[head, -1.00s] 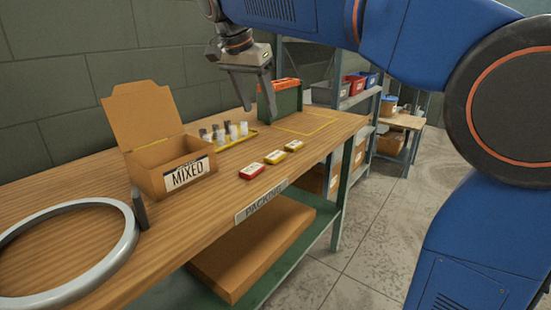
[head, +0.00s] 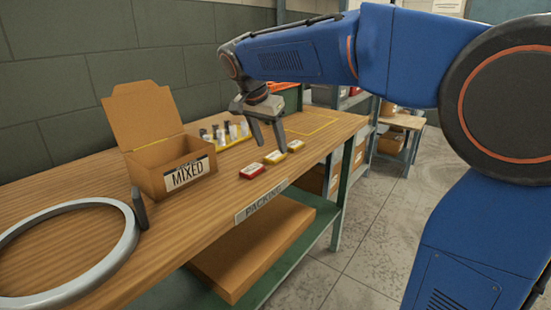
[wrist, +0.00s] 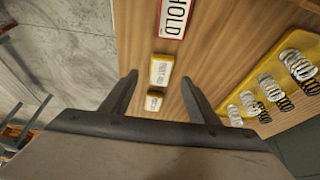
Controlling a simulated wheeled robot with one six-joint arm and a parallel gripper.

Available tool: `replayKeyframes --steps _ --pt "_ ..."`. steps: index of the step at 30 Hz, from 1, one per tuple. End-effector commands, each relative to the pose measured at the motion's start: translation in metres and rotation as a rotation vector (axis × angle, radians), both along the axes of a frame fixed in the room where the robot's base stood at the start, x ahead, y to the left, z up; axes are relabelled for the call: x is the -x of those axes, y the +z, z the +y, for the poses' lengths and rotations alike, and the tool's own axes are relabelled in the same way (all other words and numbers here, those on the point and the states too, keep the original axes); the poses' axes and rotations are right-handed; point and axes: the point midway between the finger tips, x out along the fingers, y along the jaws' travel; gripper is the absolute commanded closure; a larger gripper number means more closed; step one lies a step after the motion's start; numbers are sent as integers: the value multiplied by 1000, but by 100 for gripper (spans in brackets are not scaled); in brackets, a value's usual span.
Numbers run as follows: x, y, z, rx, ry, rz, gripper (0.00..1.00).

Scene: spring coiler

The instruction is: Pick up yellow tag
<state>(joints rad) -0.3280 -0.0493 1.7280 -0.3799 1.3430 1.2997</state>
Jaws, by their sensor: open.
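Three small tags lie in a row near the front edge of the wooden bench. The nearest, a red tag (head: 251,171), shows as the HOLD tag (wrist: 178,18) at the top of the wrist view. In the head view the middle tag (head: 275,157) and the far tag (head: 295,146) are small. My gripper (head: 272,149) is open and empty above the row, pointing down.
An open cardboard box marked MIXED (head: 172,177) stands left of the tags. A yellow tray of springs (wrist: 262,85) lies behind them. A grey ring (head: 120,262) lies at the near left. A green-and-orange container is mostly hidden behind my arm.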

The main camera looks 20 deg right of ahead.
Motion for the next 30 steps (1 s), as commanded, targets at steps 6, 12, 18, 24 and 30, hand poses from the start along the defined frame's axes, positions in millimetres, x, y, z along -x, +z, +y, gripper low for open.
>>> replayKeyframes --steps 6,12,18,24,30 --pt "-9 -28 -10 1 -2 2 45" --pt "-11 -37 -13 0 -1 2 45" --pt "-11 -37 -13 1 0 1 50" --pt "-11 -36 -13 1 0 1 89" --pt "-11 -36 -13 1 0 1 90"
